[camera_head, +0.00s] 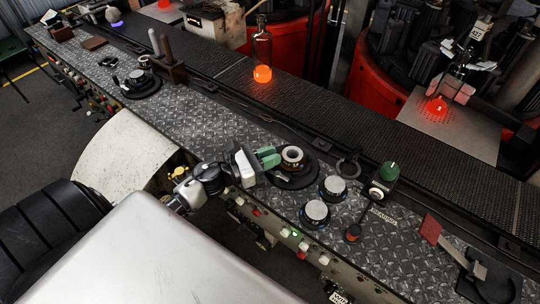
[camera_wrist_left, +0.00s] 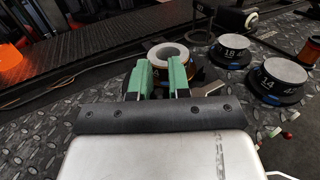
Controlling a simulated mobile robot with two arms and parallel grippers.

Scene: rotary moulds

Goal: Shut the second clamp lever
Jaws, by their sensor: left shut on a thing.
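My left gripper (camera_head: 268,157) has green fingers and stands at a round mould (camera_head: 292,155) with a pale ring on top, on a black disc. In the left wrist view the two green fingers (camera_wrist_left: 161,78) are apart and shut at the near side of the mould (camera_wrist_left: 170,54); the exact contact is hidden. I cannot make out a clamp lever between them. A lever with a red paddle (camera_head: 431,230) stands tilted at the right end of the bench. My right gripper is not in view.
Two round numbered moulds (camera_head: 334,188) (camera_head: 316,212) sit to the right of the gripper. A bottle with a glowing orange base (camera_head: 262,50) stands behind.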

